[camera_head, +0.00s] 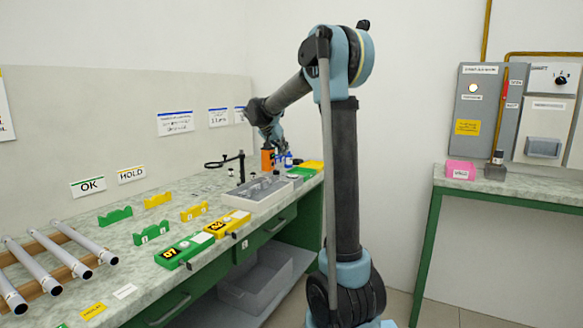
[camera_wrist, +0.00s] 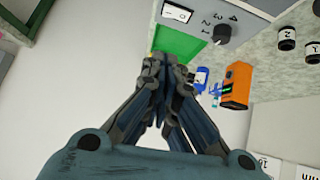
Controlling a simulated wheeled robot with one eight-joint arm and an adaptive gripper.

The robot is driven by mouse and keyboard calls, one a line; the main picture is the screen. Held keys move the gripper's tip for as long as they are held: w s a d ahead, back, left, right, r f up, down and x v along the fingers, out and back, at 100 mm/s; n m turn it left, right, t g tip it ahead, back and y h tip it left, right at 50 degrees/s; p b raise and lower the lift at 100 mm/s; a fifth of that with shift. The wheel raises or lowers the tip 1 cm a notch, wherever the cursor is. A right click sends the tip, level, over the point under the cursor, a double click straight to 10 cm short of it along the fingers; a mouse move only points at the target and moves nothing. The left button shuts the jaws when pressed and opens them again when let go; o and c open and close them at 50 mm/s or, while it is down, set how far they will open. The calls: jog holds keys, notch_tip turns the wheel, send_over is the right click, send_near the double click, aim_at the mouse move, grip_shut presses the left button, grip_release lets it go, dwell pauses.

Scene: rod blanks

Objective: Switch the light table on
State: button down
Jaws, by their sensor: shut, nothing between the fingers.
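A pale grey panel (camera_wrist: 205,18), which looks like part of the light table, shows at the top of the wrist view. It carries a white rocker switch (camera_wrist: 178,12) and a black knob (camera_wrist: 222,34) with numbers beside it. I cannot tell which way the rocker is set, and no glow shows on the visible part. My gripper (camera_wrist: 160,62) is shut and empty, its fingertips below the rocker in the picture and seen against a green surface (camera_wrist: 180,42). I cannot tell whether they touch anything. In the head view, my gripper (camera_head: 275,141) hangs over the bench's far end.
An orange device (camera_wrist: 237,86) and a blue item (camera_wrist: 201,78) are close to the right of the fingers. A pale tray (camera_head: 247,198) of clear items and a magnifier stand (camera_head: 240,165) are on the bench. Tubes on a rack (camera_head: 55,258) lie at the near end.

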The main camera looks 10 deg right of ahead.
send_over(294, 176)
jog(key=f, duration=0.4)
jog(key=a+f, duration=0.1)
jog(key=f, duration=0.1)
jog(key=shift+w+f, duration=0.15)
jog(key=shift+w, duration=0.05)
jog(key=f, duration=0.3)
jog(key=shift+w+d+f, duration=0.1)
jog(key=shift+d, duration=0.3)
jog(key=shift+f, duration=0.7)
